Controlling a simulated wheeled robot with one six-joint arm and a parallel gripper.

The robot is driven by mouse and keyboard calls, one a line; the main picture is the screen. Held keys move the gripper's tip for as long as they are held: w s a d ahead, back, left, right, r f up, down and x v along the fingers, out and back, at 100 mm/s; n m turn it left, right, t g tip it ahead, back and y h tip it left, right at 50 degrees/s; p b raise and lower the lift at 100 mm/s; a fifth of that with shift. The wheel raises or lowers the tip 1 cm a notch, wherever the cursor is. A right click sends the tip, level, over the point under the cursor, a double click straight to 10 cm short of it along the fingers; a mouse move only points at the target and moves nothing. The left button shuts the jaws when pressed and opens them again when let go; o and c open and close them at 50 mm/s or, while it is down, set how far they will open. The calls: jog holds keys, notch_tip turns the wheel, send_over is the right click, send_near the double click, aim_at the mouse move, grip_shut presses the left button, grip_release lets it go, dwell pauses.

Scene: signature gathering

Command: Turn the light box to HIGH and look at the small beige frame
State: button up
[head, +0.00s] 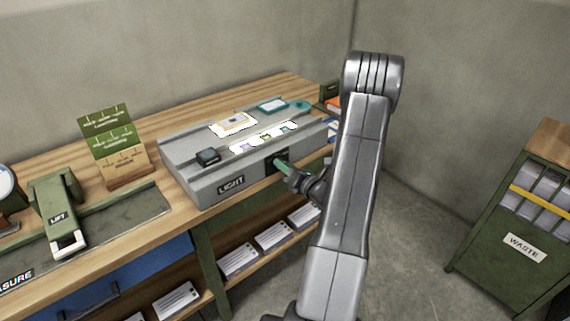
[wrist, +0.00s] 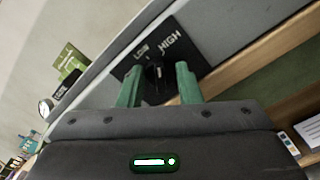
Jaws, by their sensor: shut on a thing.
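The grey light box (head: 205,185), labelled LIGHT, sits on the wooden bench. On its top, the small beige frame (head: 237,121) lies on a lit white patch. My gripper (head: 281,165) is at the box's front face, its green fingers partly hidden by my arm in the head view. In the wrist view, my gripper (wrist: 157,80) has a finger on each side of a dark knob (wrist: 155,73) and is shut on it. The knob sits on a black plate (wrist: 180,58) marked LOW and HIGH. I cannot tell clearly which mark the knob points to.
A lit strip (head: 264,137) with small coloured pieces, a dark block (head: 208,156) and a teal-edged frame (head: 272,105) are also on the box. A green LIFT device (head: 58,205) and a card stand (head: 125,168) are left. A WASTE bin (head: 500,235) stands right.

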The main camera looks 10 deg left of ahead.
jog(key=shift+m+p, duration=0.45)
jog(key=shift+m, duration=0.85)
jog(key=o, duration=0.9)
jog(key=shift+d, duration=0.1)
jog(key=shift+o, duration=0.2)
jog(key=b+v, duration=0.1)
jog(key=v, duration=1.2)
jog(key=shift+s+d, duration=0.25)
